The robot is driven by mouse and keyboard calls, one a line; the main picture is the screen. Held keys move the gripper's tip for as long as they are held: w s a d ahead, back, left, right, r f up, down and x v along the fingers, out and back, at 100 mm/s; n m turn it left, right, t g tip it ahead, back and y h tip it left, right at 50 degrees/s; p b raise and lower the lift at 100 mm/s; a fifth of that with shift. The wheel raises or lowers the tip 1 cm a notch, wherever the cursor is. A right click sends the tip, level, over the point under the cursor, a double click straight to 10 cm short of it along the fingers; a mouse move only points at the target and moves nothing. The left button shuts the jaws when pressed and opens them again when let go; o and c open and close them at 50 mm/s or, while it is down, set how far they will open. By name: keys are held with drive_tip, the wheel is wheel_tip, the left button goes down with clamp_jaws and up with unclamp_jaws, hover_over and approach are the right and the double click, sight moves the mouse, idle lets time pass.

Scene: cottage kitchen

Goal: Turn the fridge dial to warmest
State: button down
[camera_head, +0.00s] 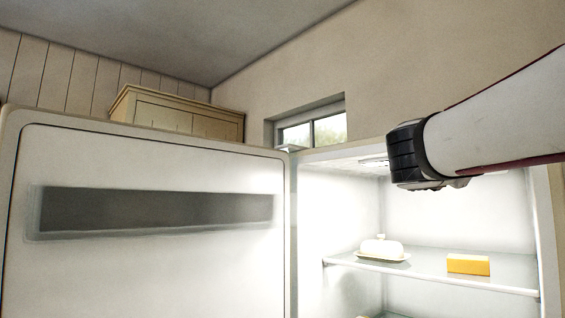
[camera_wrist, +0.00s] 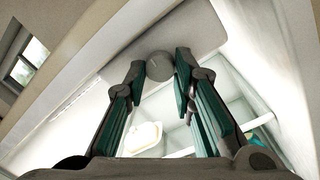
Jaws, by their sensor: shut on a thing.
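The fridge dial (camera_wrist: 160,66) is a small round grey knob on the pale panel at the top of the fridge, seen in the wrist view. A faint short mark shows on its face; I cannot read its setting. My gripper (camera_wrist: 159,70) has its two fingertips on either side of the dial, shut on it. The fridge (camera_head: 340,215) is open and lit inside in the head view. There my arm reaches in from the right near the fridge ceiling, and its end hides my fingers and the dial.
The open fridge door (camera_head: 150,270) fills the left of the head view. A butter dish (camera_head: 381,249) and a yellow block (camera_head: 468,265) sit on the upper glass shelf (camera_head: 425,268), below my arm. A cream cabinet (camera_head: 180,115) and a small window (camera_head: 328,130) are behind.

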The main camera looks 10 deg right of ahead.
drive_tip(key=shift+f+n, duration=0.15)
drive_tip(key=shift+n, duration=0.35)
drive_tip(key=c, duration=1.3)
unclamp_jaws()
drive_tip(key=shift+c, duration=0.2)
drive_tip(key=shift+a, duration=0.1)
drive_tip(key=v, duration=1.1)
drive_tip(key=shift+s+a, duration=0.3)
drive_tip(key=shift+s, duration=0.05)
